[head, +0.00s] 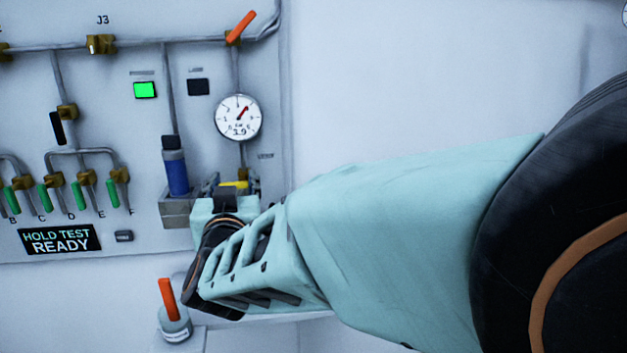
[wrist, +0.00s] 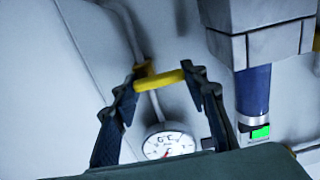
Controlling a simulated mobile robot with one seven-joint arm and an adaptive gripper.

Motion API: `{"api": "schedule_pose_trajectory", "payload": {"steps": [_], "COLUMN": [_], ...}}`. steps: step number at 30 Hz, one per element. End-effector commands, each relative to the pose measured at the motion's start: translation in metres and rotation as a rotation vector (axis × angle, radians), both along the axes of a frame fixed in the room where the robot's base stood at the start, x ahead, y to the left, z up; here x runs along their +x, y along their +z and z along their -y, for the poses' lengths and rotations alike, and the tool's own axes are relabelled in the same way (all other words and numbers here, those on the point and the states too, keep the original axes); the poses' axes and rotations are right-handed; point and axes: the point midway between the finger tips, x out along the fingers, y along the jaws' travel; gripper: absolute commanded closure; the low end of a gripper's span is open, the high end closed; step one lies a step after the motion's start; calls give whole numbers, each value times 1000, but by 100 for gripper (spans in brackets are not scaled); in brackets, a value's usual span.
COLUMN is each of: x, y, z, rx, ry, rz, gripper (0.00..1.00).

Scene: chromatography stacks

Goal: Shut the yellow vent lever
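The yellow vent lever (head: 236,185) sits on the panel below the gauge, partly hidden by my arm. In the wrist view the lever (wrist: 163,79) lies crosswise to its thin pipe, with its length spanning the gap between my fingers. My gripper (wrist: 162,86) has its two dark fingers spread, one near each end of the lever. I cannot tell whether either fingertip touches it. In the head view my gripper (head: 226,196) is at the lever, its fingers mostly hidden.
A blue cylinder (head: 176,172) stands in a grey holder (head: 176,209) beside my gripper. A green light (head: 145,90) is lit, and a display (head: 60,240) reads "HOLD TEST READY". Bare wall lies right.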

Motion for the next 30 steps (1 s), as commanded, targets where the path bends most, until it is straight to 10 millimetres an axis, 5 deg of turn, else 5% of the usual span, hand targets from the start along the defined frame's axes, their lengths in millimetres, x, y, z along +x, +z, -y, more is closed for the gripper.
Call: {"api": "schedule_pose_trajectory", "payload": {"steps": [5,17,30], "x": [0,0,2], "y": [0,0,-8], "z": [0,-1,0], "rx": [0,-41,-390], "ry": [0,0,-1], "rz": [1,9,95], "gripper": [41,41,41]}}
